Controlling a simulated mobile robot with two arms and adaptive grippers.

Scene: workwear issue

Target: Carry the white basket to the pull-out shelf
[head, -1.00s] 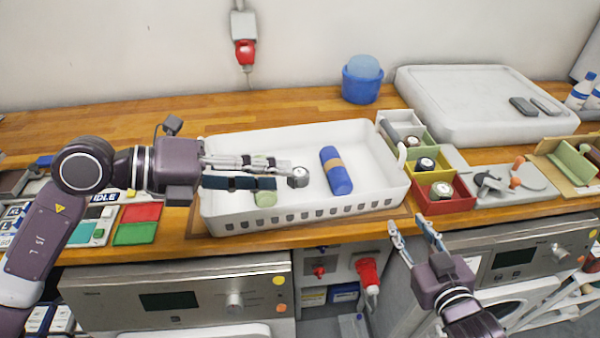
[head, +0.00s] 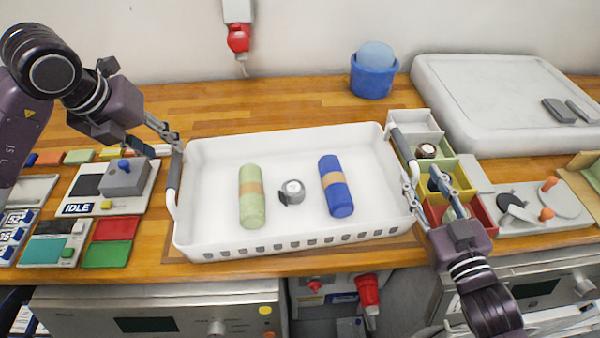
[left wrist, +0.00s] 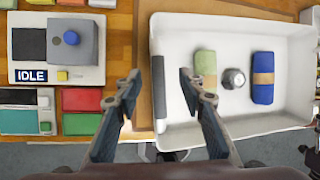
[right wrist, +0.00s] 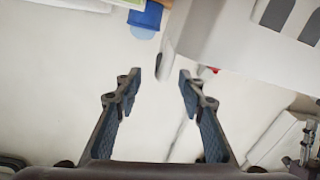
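The white basket (head: 350,240) sits on the wooden counter. It holds a green roll (head: 252,196), a watch-like round item (head: 292,191) and a blue roll (head: 336,186), each with bare floor between. Its left handle (head: 173,180) and right handle (head: 404,148) stand at the ends. My left gripper (head: 158,142) is open above the left end; in the left wrist view (left wrist: 160,76) the handle (left wrist: 158,90) shows between its fingers, not gripped. My right gripper (head: 424,178) is open at the right end; the right handle (right wrist: 168,55) shows ahead of its fingers. I cannot identify the pull-out shelf.
Divided coloured bins (head: 418,122) stand close to the basket's right end, beside my right gripper. A control panel marked IDLE (head: 110,190) lies to the left. A blue tub (head: 373,80) and a big white lid-like slab (head: 500,95) are behind. Steel-fronted machines (head: 150,312) stand below the counter.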

